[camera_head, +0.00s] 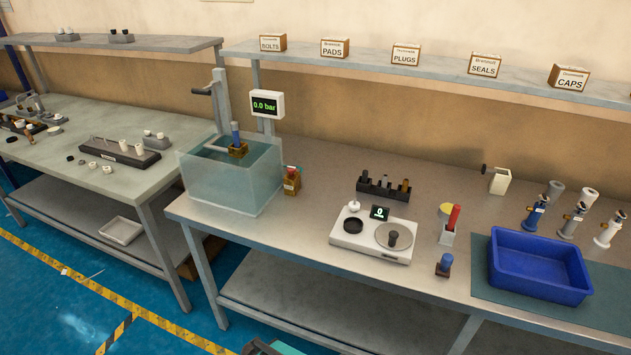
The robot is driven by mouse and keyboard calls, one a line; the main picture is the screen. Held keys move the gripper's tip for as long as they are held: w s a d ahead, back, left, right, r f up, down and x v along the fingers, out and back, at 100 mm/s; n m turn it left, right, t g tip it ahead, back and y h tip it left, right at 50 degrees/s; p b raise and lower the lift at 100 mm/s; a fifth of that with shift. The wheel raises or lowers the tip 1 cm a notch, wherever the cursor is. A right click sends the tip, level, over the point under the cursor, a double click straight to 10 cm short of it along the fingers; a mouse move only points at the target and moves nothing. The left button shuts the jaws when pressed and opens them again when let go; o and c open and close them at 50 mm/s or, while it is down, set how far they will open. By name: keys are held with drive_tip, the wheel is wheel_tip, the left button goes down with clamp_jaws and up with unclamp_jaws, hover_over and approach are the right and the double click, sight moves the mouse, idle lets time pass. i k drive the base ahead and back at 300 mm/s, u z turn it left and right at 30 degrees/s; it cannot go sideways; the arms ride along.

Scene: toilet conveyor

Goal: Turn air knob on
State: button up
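A small brass-coloured block with a red and green top (292,181) stands on the bench just right of the clear water tank (232,190). It may be the air knob's valve, but it is too small to tell its parts or knob position. A white pressure display (267,104) above the tank reads 0.0 bar. Inside the tank, a blue-topped brass fitting (237,146) sits near a grey post with a crank handle (218,95). My gripper is not in view.
A black rack (383,187), a white scale (372,235), a red-handled tool in a white holder (451,225) and a blue tray (538,265) stand to the right. A shelf with labelled boxes (406,54) runs above.

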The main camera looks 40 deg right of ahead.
sight(291, 168)
drive_tip(key=z, duration=0.9)
drive_tip(key=k, duration=1)
drive_tip(key=i, duration=0.95)
drive_tip(key=z, duration=0.05)
